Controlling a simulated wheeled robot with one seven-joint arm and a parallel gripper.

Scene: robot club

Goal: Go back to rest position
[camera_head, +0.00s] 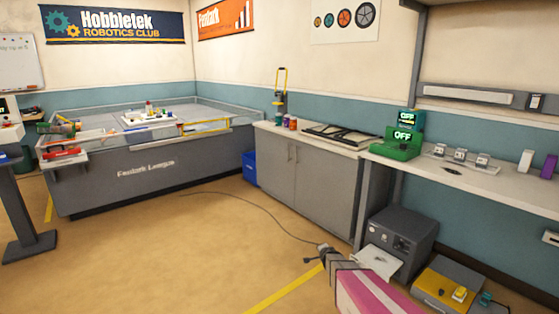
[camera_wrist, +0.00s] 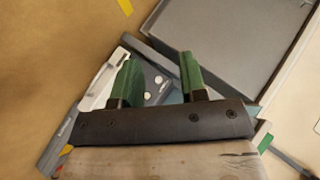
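My gripper (camera_wrist: 157,70) shows in the wrist view with two green fingers standing well apart. I see nothing held between them. Behind the fingers, farther off, is a grey and white device with round light spots on its face (camera_wrist: 158,80). In the head view my arm reaches in from the bottom edge, low over the floor, near a grey box unit (camera_head: 405,238).
Grey cabinets (camera_head: 315,178) and a large walled table (camera_head: 150,178) stand behind. A cable crosses the open floor (camera_head: 190,255).

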